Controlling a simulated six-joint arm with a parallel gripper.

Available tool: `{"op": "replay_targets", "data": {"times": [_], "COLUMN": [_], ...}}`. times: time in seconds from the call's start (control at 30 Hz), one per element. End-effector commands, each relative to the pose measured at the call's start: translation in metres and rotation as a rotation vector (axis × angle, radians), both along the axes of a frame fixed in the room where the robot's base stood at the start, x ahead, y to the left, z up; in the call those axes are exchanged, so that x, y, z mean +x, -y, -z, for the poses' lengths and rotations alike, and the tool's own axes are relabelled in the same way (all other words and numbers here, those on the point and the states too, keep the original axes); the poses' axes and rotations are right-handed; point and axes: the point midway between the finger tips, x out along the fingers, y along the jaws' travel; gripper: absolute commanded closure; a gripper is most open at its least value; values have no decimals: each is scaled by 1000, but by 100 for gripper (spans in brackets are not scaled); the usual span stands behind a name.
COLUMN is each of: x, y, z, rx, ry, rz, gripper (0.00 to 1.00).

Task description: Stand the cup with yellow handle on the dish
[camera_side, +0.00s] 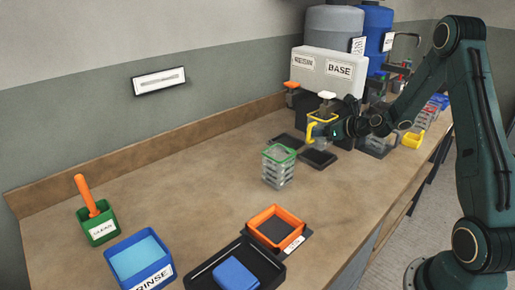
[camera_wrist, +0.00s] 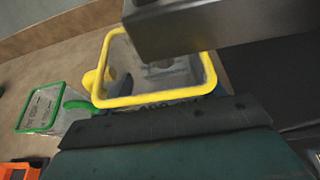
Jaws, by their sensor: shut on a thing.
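The clear cup with yellow handle (camera_side: 322,117) has a yellow rim and is upright in my gripper (camera_side: 336,129). In the wrist view the cup (camera_wrist: 158,98) is between the grey upper finger and the dark lower finger, its handle pointing left. My gripper is shut on it. In the side view the cup appears just above a flat black pad (camera_side: 318,159), in front of a white-topped dispenser; I cannot tell whether they touch. A square orange-rimmed dish (camera_side: 262,217) with a dark inside sits on a labelled black base near the front. The cup's lower part is partly hidden.
A clear container with a green rim (camera_side: 279,154) stands left of the cup. A blue RINSE tub (camera_side: 150,272), a green CLEAN holder (camera_side: 99,229) and a black tray (camera_side: 211,265) with a blue block are at the front left. The counter's middle left is clear.

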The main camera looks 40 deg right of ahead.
Motion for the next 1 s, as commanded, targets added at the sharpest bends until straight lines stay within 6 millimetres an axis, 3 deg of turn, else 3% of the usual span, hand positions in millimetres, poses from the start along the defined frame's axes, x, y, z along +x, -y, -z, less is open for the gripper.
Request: {"op": "replay_targets", "data": {"times": [0.03,0.27,1.0], "x": [3,3,2], "y": [4,4,1], "z": [-9,-4,37], "rx": [-14,-15,-4], "ry": [25,24,10], "rz": [4,4,2], "gripper": [64,64,64]}}
